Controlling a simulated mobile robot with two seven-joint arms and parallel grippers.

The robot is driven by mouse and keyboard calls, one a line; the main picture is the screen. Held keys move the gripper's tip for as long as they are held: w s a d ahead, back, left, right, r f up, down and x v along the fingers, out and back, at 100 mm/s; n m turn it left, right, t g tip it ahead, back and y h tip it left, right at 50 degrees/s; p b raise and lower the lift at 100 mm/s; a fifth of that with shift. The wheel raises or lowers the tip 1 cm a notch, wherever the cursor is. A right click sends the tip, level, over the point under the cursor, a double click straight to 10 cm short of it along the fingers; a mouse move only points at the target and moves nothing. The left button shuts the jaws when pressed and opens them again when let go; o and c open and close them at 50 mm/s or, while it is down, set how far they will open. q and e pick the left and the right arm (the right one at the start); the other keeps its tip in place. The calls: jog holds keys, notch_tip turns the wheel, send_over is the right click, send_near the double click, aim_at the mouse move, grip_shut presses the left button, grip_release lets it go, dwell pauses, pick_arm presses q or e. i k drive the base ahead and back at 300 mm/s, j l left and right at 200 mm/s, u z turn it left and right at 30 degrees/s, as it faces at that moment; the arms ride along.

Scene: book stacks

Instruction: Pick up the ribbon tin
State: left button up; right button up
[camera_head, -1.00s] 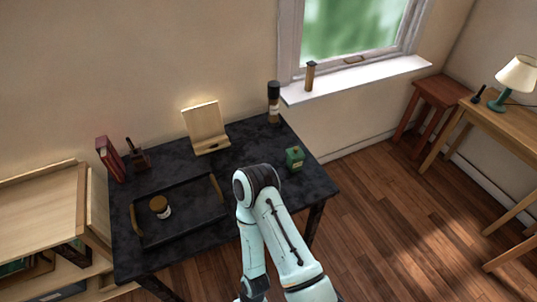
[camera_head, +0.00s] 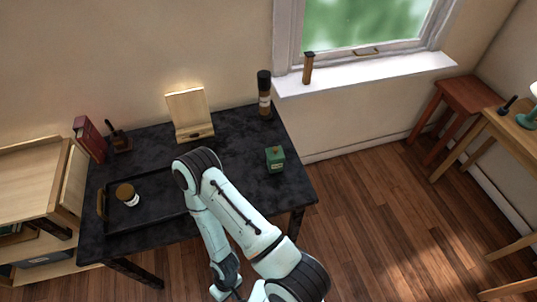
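A small green tin (camera_head: 275,159) with a pale label, which I take to be the ribbon tin, stands upright near the right edge of the black table (camera_head: 240,150). My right arm comes in from the bottom, bends at an elbow over the table's front part, and runs back down. Its wrist end (camera_head: 226,285) is at the bottom edge of the picture, in front of the table and well apart from the tin. Its fingers cannot be made out. My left gripper is not in view.
A black tray (camera_head: 160,207) holding a jar (camera_head: 127,195) lies on the table's left. A wooden stand (camera_head: 189,115), a dark-topped bottle (camera_head: 264,95), red books (camera_head: 90,139) and a stamp-like item (camera_head: 120,140) stand at the back. The tabletop around the tin is clear.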

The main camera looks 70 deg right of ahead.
aim_at(277, 167)
jog(key=k+l+u, duration=0.55)
jog(key=k+l, duration=0.15)
jog(key=k+l+u, duration=0.1)
jog(key=k+l, duration=0.25)
jog(key=k+l+u, duration=0.1)
jog(key=k+l, duration=0.25)
jog(key=k, duration=0.2)
